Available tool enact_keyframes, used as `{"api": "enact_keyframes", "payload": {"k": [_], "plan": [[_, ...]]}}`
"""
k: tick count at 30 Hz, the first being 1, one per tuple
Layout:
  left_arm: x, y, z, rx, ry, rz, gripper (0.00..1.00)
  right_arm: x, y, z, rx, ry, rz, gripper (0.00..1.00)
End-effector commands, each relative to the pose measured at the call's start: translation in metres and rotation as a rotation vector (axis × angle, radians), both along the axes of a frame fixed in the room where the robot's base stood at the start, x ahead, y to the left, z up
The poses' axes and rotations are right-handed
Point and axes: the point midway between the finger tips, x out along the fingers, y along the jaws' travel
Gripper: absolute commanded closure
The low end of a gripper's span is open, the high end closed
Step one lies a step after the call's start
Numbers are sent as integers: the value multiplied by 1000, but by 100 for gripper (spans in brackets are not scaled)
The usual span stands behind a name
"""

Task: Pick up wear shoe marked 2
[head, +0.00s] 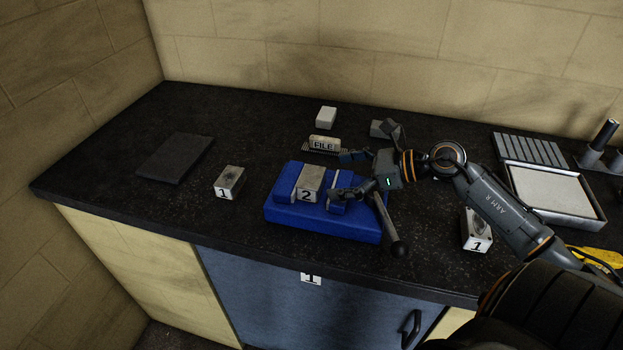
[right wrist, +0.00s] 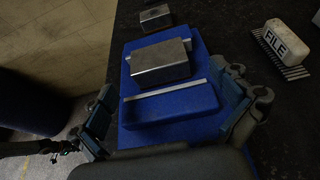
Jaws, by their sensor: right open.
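The wear shoe marked 2 (head: 308,184) is a grey metal block resting in a blue vise-like fixture (head: 283,214) on the counter. It also shows in the right wrist view (right wrist: 160,62), lying on the blue fixture (right wrist: 203,101). My right gripper (head: 345,175) is open at the right end of the fixture, to the right of the shoe. In the right wrist view the spread fingers (right wrist: 170,110) stand either side of the blue fixture, nearer the camera than the shoe. Whether a finger touches the fixture cannot be told. My left gripper is not in view.
A block marked 1 (head: 229,182) stands left of the fixture; another marked 1 (head: 476,230) stands right. A handle with a dark knob (head: 398,248) sticks out in front. A file brush (head: 324,144) and white block (head: 326,117) lie behind. The counter's left has a dark mat (head: 175,158).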

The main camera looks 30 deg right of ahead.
Motion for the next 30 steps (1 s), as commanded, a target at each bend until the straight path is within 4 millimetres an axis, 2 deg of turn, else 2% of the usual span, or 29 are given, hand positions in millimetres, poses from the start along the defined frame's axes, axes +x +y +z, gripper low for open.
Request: {"api": "enact_keyframes", "payload": {"k": [8,15,21,28,29,30], "plan": [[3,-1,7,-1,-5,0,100,12,10,-5,1,0,-1,0],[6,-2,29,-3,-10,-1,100,31,30,-13,4,-2,0,0],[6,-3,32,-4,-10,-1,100,44,41,-24,1,0,0,0],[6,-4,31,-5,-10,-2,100,44,41,-26,0,0,0,0],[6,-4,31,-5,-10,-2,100,44,41,-26,0,0,0,4],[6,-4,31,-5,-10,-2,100,44,41,-26,0,0,0,12]]}}
